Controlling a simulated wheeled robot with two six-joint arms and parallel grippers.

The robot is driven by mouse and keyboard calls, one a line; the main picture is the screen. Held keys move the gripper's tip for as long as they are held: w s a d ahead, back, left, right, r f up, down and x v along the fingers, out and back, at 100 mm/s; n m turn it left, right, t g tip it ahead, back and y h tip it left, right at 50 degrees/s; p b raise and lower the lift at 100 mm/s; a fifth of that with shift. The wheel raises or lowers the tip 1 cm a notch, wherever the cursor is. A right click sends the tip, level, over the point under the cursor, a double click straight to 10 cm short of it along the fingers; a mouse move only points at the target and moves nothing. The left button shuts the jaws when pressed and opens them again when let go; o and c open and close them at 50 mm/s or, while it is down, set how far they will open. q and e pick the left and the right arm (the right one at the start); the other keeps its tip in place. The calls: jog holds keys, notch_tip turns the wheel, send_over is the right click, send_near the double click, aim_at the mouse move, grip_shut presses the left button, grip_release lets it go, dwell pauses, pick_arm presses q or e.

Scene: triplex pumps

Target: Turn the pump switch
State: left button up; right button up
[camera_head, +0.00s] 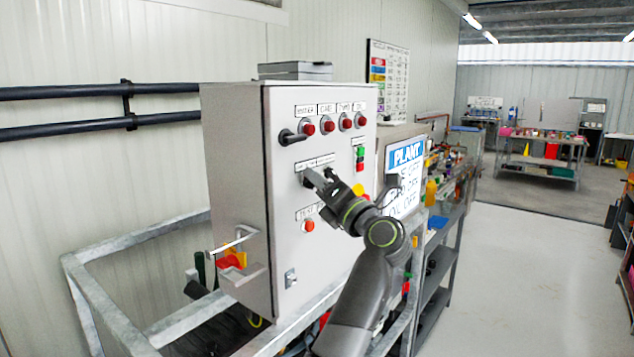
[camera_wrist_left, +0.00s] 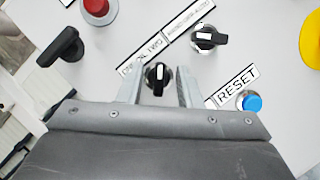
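The grey control cabinet (camera_head: 240,190) has a front panel of lamps, buttons and switches. My left gripper (camera_head: 312,178) is at the middle of this panel. In the left wrist view its two fingers (camera_wrist_left: 158,88) stand apart on either side of a small black rotary switch (camera_wrist_left: 157,78) with a white pointer mark. The gripper is open; I cannot tell whether the fingers touch the knob. A label partly reading "OIL TWO" runs beside the knob. In the head view the gripper hides this knob. My right gripper is not in view.
Other black rotary switches (camera_wrist_left: 208,37) and a blue reset button (camera_wrist_left: 249,102) sit close by. A black handle (camera_head: 291,137) sticks out at the panel's upper left. A metal rail frame (camera_head: 110,310) surrounds the cabinet's base. The floor (camera_head: 520,270) at right is clear.

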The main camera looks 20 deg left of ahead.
pick_arm(q)
jog(key=shift+c, duration=1)
grip_shut()
jog(key=shift+f+n+g+y+b, duration=0.1)
jog(key=shift+n+g+y+b, duration=0.65)
jog(key=shift+n+b, duration=0.95)
jog(key=shift+r+n+g+y+b, duration=0.1)
jog(key=shift+n+g+y+b, duration=0.6)
jog(key=shift+n, duration=1.75)
jog(key=shift+f+n+g+y+b, duration=0.1)
jog(key=shift+n+g+y+b, duration=0.35)
jog(key=shift+n+g+b, duration=0.95)
jog(key=shift+n+t, duration=0.45)
jog(key=shift+n, duration=0.3)
